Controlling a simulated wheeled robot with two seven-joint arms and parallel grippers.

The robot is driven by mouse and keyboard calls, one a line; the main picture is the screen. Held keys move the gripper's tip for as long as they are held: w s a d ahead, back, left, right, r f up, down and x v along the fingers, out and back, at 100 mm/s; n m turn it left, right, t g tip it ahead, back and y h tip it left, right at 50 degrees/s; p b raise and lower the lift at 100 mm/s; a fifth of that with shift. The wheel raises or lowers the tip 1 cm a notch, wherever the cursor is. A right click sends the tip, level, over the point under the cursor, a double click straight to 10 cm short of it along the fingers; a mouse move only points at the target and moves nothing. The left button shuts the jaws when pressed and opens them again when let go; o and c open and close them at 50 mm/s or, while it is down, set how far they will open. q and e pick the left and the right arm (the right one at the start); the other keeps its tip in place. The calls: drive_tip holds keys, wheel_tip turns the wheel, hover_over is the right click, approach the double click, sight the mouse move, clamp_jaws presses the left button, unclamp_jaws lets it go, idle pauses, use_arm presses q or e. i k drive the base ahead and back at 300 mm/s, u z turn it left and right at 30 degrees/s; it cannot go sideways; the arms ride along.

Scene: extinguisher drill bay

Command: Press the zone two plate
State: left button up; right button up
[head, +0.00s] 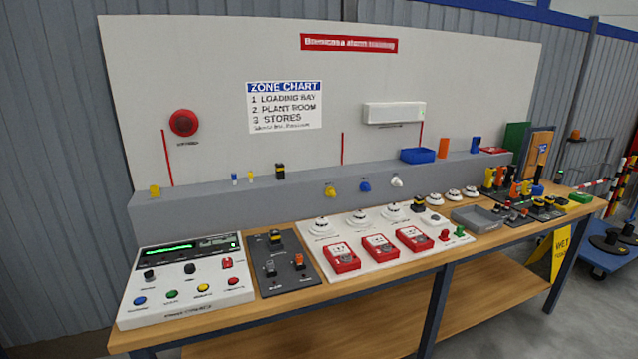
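Three red call points with white press plates stand in a row on a white board (375,273) on the bench: a left one (342,258), a middle one (380,247) and a right one (415,238). Their labels are too small to read, so I cannot tell from markings which is zone two. The zone chart (284,106) on the wall panel lists 1 Loading Bay, 2 Plant Room and 3 Stores. Neither of my grippers is in view.
A white control panel (187,303) with coloured buttons and a dark switch plate (292,284) are left of the call points. White detectors (357,217) sit behind them. A grey tray (476,219) and crowded tools are to the right. The bench's front edge is clear.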

sight(377, 241)
drive_tip(key=z, duration=0.55)
drive_tip(key=k, duration=0.65)
drive_tip(key=z, duration=1.15)
drive_tip(key=i, duration=1.55)
drive_tip(key=u, duration=0.65)
drive_tip(key=i, duration=0.7)
drive_tip(key=u, duration=0.45)
